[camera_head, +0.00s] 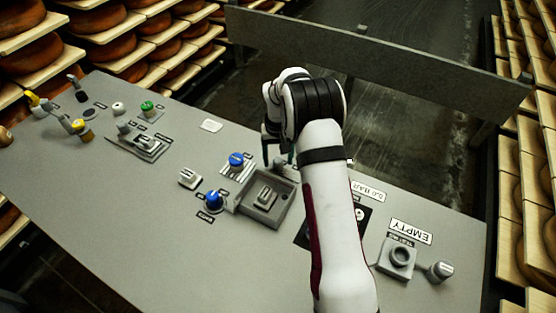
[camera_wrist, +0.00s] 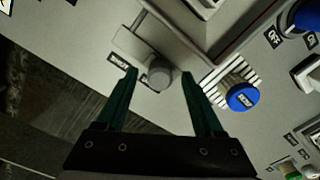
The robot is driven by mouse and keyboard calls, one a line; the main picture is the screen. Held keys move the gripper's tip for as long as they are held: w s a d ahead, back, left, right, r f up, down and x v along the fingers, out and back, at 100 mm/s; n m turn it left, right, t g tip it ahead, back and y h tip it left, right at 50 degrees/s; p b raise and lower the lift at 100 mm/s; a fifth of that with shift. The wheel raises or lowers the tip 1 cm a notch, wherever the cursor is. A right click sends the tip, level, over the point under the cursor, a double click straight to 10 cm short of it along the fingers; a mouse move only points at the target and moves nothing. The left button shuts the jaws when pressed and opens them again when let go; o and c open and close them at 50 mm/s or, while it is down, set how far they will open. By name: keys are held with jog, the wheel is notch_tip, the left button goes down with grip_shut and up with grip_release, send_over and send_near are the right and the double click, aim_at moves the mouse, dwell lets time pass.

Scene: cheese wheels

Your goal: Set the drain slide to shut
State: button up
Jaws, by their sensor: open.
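A small grey round knob (camera_wrist: 158,76) sits beside a grey block (camera_wrist: 133,46) at the outer side of a square grey basin (camera_wrist: 215,68); it looks like the drain slide, but I cannot read its label. In the head view the knob (camera_head: 279,163) shows just past the far edge of the basin (camera_head: 244,208), partly behind my arm. My gripper (camera_wrist: 158,73) is open, with its dark green fingers on either side of the knob in the wrist view. I cannot tell whether they touch it or how high they are. In the head view my arm mostly hides the gripper (camera_head: 278,152).
A blue knob (camera_head: 236,159) stands close by, near my right finger in the wrist view (camera_wrist: 243,96). Another blue knob (camera_head: 214,199) is nearer. Valves and levers stand at the left. A grey barrier (camera_head: 400,62) runs behind the panel.

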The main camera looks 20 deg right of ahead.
jog(key=shift+f, duration=0.85)
grip_shut()
dwell(0.8)
